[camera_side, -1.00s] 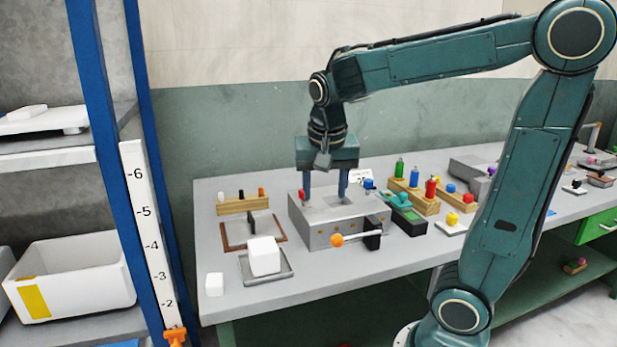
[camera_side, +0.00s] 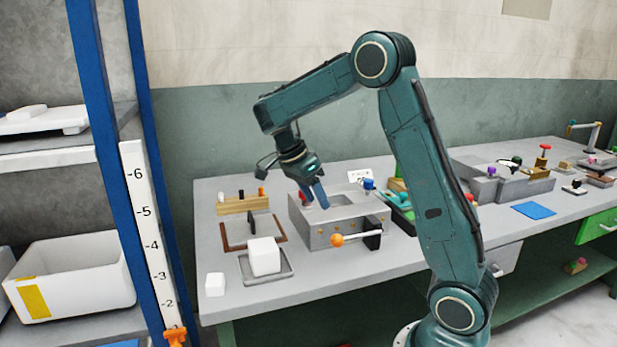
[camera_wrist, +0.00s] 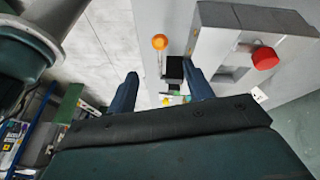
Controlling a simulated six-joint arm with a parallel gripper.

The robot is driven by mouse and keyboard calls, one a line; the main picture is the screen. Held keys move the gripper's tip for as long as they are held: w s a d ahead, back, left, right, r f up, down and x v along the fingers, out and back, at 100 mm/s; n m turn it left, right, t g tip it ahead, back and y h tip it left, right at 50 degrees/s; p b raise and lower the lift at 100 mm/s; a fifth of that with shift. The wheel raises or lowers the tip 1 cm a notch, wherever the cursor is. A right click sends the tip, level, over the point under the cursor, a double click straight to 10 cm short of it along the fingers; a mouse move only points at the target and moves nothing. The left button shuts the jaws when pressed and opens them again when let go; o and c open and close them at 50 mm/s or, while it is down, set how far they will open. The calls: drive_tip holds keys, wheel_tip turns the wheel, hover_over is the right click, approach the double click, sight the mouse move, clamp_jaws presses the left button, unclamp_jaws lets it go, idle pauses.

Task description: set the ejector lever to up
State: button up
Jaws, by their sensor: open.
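The lever (camera_side: 358,236) is a pale rod with an orange ball knob (camera_side: 337,240), mounted at a black block (camera_side: 373,233) on the front right of the grey press (camera_side: 325,235). In the side view the rod lies nearly level, with its knob to the left. In the wrist view the knob (camera_wrist: 160,42) and black block (camera_wrist: 174,68) show beyond and between my fingers. My gripper (camera_side: 316,204) is open, tilted and empty over the press top, apart from the lever. It also shows in the wrist view (camera_wrist: 163,88). I cannot tell which pose counts as up.
A red button (camera_side: 304,198) is on the press top by my fingers; the wrist view shows it at right (camera_wrist: 265,58). A white block (camera_side: 264,256) sits on a tray left of the knob. A wooden rack (camera_side: 240,205) stands behind. The table front is clear.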

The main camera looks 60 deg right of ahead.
sight(335, 236)
drive_tip(key=shift+f, duration=0.1)
drive_tip(key=shift+x, duration=6.8)
drive_tip(key=shift+s, duration=0.1)
clamp_jaws()
